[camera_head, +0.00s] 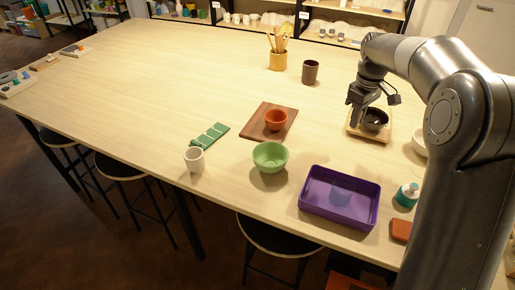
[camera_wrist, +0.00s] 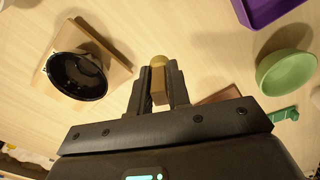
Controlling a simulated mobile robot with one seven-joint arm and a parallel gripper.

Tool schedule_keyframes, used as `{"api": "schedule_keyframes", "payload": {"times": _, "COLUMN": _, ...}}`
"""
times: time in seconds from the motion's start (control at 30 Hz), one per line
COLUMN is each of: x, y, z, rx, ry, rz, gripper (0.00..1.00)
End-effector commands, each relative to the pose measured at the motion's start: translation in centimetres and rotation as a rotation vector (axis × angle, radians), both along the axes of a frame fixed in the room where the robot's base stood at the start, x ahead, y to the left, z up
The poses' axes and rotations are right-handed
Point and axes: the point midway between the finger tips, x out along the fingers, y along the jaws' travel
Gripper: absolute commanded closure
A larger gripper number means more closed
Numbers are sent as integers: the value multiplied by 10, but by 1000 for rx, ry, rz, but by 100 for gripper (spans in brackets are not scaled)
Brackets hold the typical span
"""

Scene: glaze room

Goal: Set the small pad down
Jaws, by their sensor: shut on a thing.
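My gripper (camera_wrist: 159,80) is shut on a small tan block-like piece, which I take to be the small pad (camera_wrist: 158,90). It has a rounded yellowish end that shows past the fingertips in the wrist view. In the head view my gripper (camera_head: 356,112) is beside the dark bowl (camera_head: 375,119), on its left, and the pad cannot be made out there. The dark bowl stands on a light wooden board (camera_head: 357,131); both show at the left of the wrist view. Whether the pad touches anything below is not clear.
A brown board (camera_head: 289,112) holds an orange bowl (camera_head: 275,120). A green bowl (camera_head: 270,157), a purple tray (camera_head: 338,222), a white cup (camera_head: 194,160), a brown cup (camera_head: 310,72) and a brush pot (camera_head: 278,62) stand around. The table's left half is mostly clear.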

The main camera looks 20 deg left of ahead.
Motion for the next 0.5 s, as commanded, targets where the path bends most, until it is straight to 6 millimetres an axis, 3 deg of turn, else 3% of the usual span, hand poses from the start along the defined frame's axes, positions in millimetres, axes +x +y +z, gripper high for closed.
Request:
{"api": "schedule_keyframes", "payload": {"times": 0.03, "x": -8, "y": 27, "z": 0, "rx": 0, "ry": 0, "rz": 54, "gripper": 100}}
{"api": "schedule_keyframes", "payload": {"times": 0.2, "x": -38, "y": 104, "z": 1, "rx": 0, "ry": 0, "rz": 217, "gripper": 100}}
{"api": "schedule_keyframes", "payload": {"times": 0.4, "x": -74, "y": 169, "z": 1, "rx": 0, "ry": -1, "rz": 364, "gripper": 100}}
{"api": "schedule_keyframes", "payload": {"times": 0.5, "x": -86, "y": 188, "z": 1, "rx": 0, "ry": -1, "rz": 408, "gripper": 100}}
